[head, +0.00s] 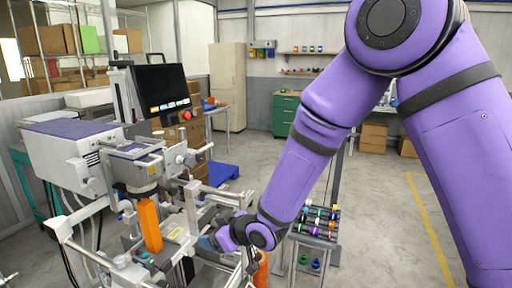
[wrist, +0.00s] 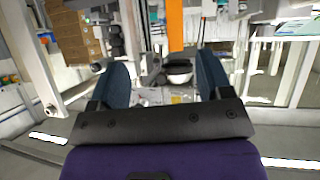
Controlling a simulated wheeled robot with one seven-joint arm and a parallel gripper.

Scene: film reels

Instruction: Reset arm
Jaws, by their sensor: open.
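My purple arm reaches down from the upper right in the head view, and my gripper (head: 207,241) is at the machine's front, low and right of an upright orange block (head: 149,226). In the wrist view my gripper (wrist: 160,82) has its two blue-grey fingers wide apart with nothing between them. The orange block (wrist: 175,24) shows beyond the fingers at the top of that view. The grey and white machine (head: 75,160) fills the left of the head view. Part of the machine behind my wrist is hidden.
A rack with several coloured reels (head: 316,222) stands right of my forearm. An orange cylinder (head: 261,270) is just below my wrist. A screen (head: 162,88) tops the machine. A green cabinet (head: 286,113) stands at the back. Open floor (head: 385,215) lies to the right.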

